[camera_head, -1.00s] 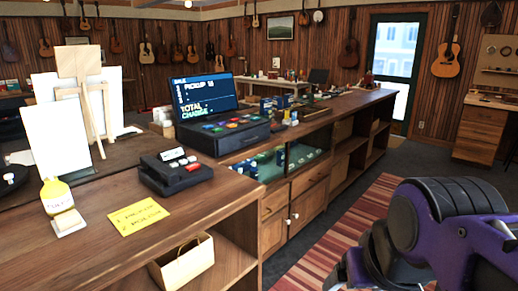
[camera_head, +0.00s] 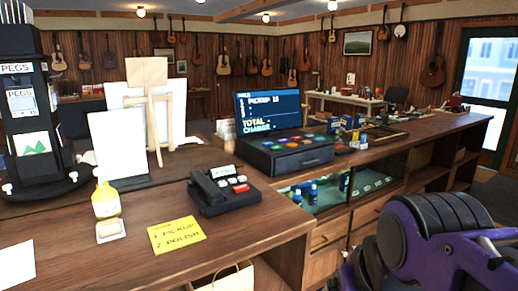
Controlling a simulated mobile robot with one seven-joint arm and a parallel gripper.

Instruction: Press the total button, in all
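A black cash register (camera_head: 290,152) stands on the wooden counter. Its screen (camera_head: 268,112) shows sale lines with "PICKUP", "TOTAL" and "CHANGE". Several coloured keys (camera_head: 293,143) cover its sloped top; their labels are too small to read, so I cannot tell which is total. A smaller black device (camera_head: 222,193) nearer to me has a few white and red buttons and a small label plate. A purple and black part of my arm shows at the lower right, apart from both machines. My gripper is not visible.
A yellow note (camera_head: 176,235) reads "1 PICKUP 2 POLISH". A yellow-capped bottle (camera_head: 107,202), a dark pegs stand (camera_head: 33,110) and an easel (camera_head: 150,105) are on the left. A glass-fronted display (camera_head: 335,192) sits below the register. Bare counter (camera_head: 260,225) lies right of the note.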

